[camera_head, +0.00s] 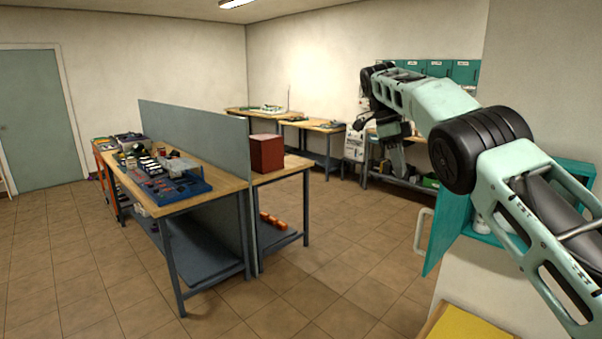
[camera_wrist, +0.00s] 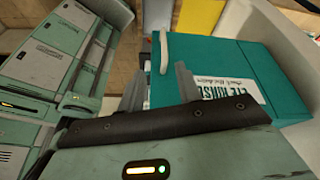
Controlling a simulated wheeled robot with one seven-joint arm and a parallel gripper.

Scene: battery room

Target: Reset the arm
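My arm reaches in from the right of the head view, bends at the top and hangs its end downward. My gripper (camera_head: 398,168) points down in front of the far benches. In the wrist view its two grey fingers (camera_wrist: 159,85) stand apart with a gap between them, and I see nothing held. A teal cabinet (camera_head: 484,237) on the right wall has its door (camera_head: 448,225) standing open, partly behind my arm. In the wrist view the teal door (camera_wrist: 215,65) shows a white handle and an eye rinse label beyond the fingers.
A workbench (camera_head: 210,199) with a blue tray (camera_head: 167,190) stands left of centre, split by a grey panel (camera_head: 200,125). A red box (camera_head: 266,153) sits behind the panel. A yellow-topped surface (camera_head: 465,326) is at lower right. Tiled floor (camera_head: 340,260) is clear in the middle.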

